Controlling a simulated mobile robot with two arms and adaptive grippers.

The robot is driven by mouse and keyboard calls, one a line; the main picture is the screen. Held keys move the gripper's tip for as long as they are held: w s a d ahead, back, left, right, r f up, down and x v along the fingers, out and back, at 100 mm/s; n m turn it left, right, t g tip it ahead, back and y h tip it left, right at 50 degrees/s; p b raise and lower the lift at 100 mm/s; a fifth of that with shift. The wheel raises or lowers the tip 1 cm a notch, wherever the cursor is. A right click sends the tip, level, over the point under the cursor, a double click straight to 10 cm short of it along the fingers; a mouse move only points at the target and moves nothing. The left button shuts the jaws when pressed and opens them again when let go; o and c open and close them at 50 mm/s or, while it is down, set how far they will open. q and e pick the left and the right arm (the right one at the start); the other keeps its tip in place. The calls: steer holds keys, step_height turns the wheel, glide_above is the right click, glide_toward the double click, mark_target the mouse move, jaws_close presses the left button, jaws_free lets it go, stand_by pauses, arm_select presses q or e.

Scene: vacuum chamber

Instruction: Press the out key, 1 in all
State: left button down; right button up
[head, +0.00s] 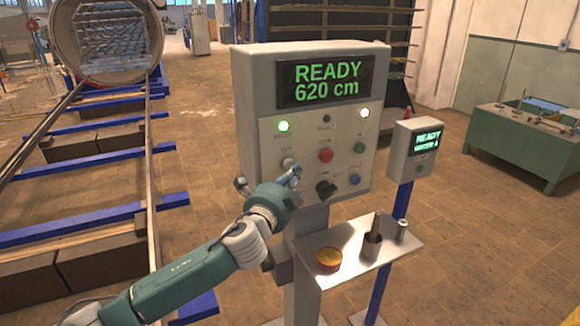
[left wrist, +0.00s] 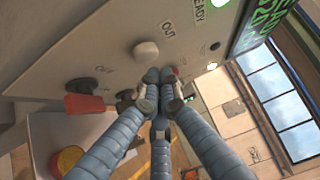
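The out key is a round white button (head: 288,163) on the left part of the grey control panel (head: 255,100). In the left wrist view the white key (left wrist: 146,53) has the label OUT beside it and looks unpressed. My left gripper (head: 296,170) is in front of the panel, just right of and slightly below the key. In the left wrist view its fingertips (left wrist: 158,76) are together, empty, and beside the key, not over it. Whether they touch the panel I cannot tell. My right gripper is not in view.
The display (head: 326,81) reads READY 620 cm. A shelf (head: 390,262) below holds a yellow-topped item (head: 329,260). A smaller READY panel (head: 414,165) stands right.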

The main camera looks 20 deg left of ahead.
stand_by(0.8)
arm_select(q)
steer(key=shift+w+a, duration=0.25)
steer(key=shift+a, duration=0.05)
